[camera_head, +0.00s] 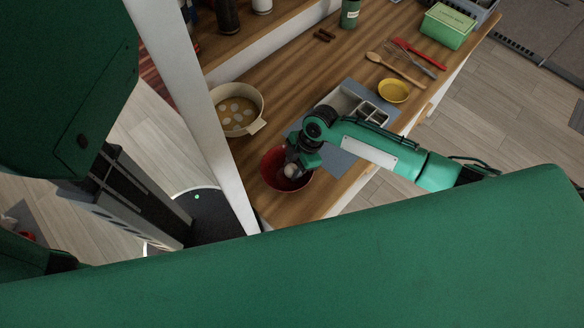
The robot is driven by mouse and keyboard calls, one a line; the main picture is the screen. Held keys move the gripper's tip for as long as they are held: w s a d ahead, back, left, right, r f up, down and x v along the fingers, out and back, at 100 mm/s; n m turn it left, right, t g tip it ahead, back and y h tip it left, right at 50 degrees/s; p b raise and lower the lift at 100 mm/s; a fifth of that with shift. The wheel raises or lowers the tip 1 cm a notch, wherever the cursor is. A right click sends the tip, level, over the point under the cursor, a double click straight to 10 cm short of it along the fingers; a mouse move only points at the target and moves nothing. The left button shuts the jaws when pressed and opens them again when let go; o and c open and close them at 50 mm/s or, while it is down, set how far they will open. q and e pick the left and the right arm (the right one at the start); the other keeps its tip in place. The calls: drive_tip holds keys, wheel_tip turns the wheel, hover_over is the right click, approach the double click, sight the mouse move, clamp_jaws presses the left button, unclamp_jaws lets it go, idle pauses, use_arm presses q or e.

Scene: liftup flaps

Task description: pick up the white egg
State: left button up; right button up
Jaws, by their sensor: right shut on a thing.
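The white egg (291,171) is at the red bowl (274,182), seen against its inside near the right wall. My right gripper (293,166) reaches down over the bowl from the right and is shut on the egg. The fingertips are small and partly hidden by the wrist. I cannot tell whether the egg touches the bowl. My left gripper is not in view.
A pot (258,126) with several pale round pieces stands behind the bowl on the wooden counter (285,80). A yellow bowl (394,91), utensils (396,67) and a green box (446,27) are farther right.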

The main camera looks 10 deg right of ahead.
sight(293, 165)
wheel_tip(293, 165, up, 20)
drive_tip(key=b, duration=0.5)
idle(0.3)
